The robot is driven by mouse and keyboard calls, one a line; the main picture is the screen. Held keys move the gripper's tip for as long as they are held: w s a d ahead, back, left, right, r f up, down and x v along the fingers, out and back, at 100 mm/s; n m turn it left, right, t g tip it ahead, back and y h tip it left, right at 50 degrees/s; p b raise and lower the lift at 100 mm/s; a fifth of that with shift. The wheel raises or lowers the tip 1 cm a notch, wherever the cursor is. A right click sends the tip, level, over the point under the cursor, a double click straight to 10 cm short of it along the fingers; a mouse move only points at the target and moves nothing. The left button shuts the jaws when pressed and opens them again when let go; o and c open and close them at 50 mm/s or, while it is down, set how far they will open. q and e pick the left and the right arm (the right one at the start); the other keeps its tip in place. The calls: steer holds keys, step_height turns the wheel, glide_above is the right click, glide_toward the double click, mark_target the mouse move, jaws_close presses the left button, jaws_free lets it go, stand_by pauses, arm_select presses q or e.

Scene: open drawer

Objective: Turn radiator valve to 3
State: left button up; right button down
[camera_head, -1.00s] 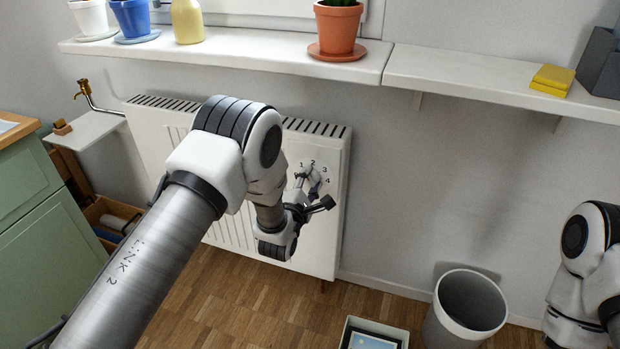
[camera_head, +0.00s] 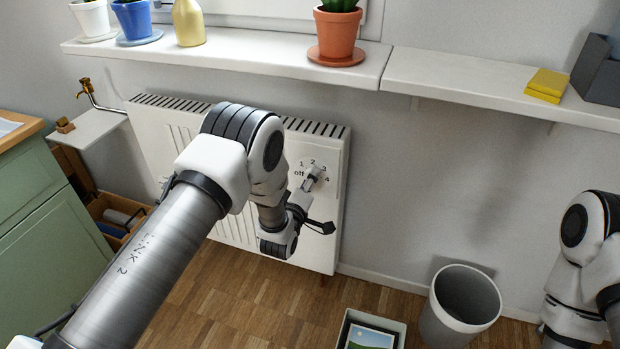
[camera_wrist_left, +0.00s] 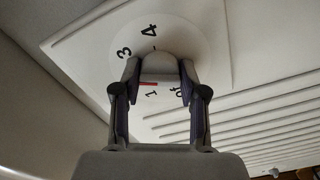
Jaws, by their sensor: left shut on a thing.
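The white radiator (camera_head: 325,235) hangs on the wall, with a round dial marked off, 1, 2, 3, 4 at its upper right. My left gripper (camera_head: 312,180) is at the dial. In the left wrist view my left gripper (camera_wrist_left: 158,72) is shut on the pale valve knob (camera_wrist_left: 155,66), one finger on each side. A red mark (camera_wrist_left: 148,83) shows between the fingers, close to the 1. The 3 and 4 are readable there; the 2 is hidden, and off is partly covered. The exact setting cannot be told. My right arm is at the right edge; its gripper is out of view.
A window sill (camera_head: 240,48) with pots runs above the radiator. A shelf (camera_head: 470,85) holds a yellow block (camera_head: 547,84). A grey bin (camera_head: 460,312) and a box with a picture (camera_head: 372,334) stand on the floor. A green cabinet (camera_head: 40,235) is at left.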

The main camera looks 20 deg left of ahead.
arm_select(q)
steer(key=m, duration=0.4)
steer(key=shift+m+p, duration=0.35)
steer(key=shift+m, duration=0.05)
stand_by(0.4)
steer(key=o, duration=1.2)
steer(key=shift+c, duration=0.2)
steer(key=s, duration=1.2)
steer(key=shift+a, duration=0.2)
